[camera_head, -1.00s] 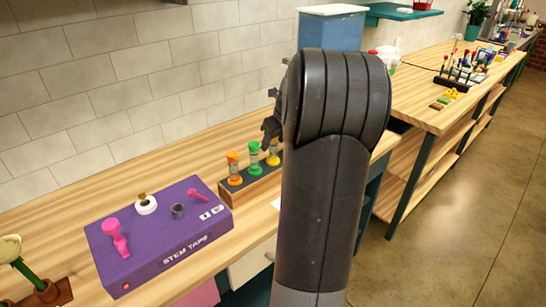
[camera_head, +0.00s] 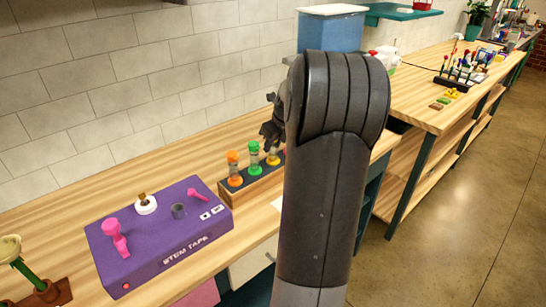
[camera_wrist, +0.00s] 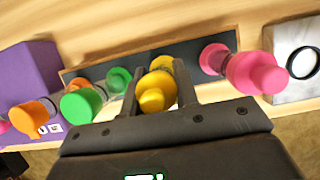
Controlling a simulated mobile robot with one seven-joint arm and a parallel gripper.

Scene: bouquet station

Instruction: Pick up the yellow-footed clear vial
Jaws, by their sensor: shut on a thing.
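The yellow-footed clear vial (camera_wrist: 157,92) is between the two fingers of my gripper (camera_wrist: 158,88) in the wrist view, with its yellow cap toward the camera. My gripper is shut on it. In the head view the vial's yellow foot (camera_head: 273,160) shows at the dark-topped wooden rack (camera_head: 254,186), below my gripper (camera_head: 272,138), which hides its upper part. The vial looks upright and at the rack; I cannot tell if it has lifted at all.
A green vial (camera_head: 255,158) and an orange vial (camera_head: 234,168) stand left of it in the rack. A pink vial (camera_wrist: 245,72) stands to its right. A purple stem tape box (camera_head: 165,250) sits left of the rack. My arm hides much of the bench.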

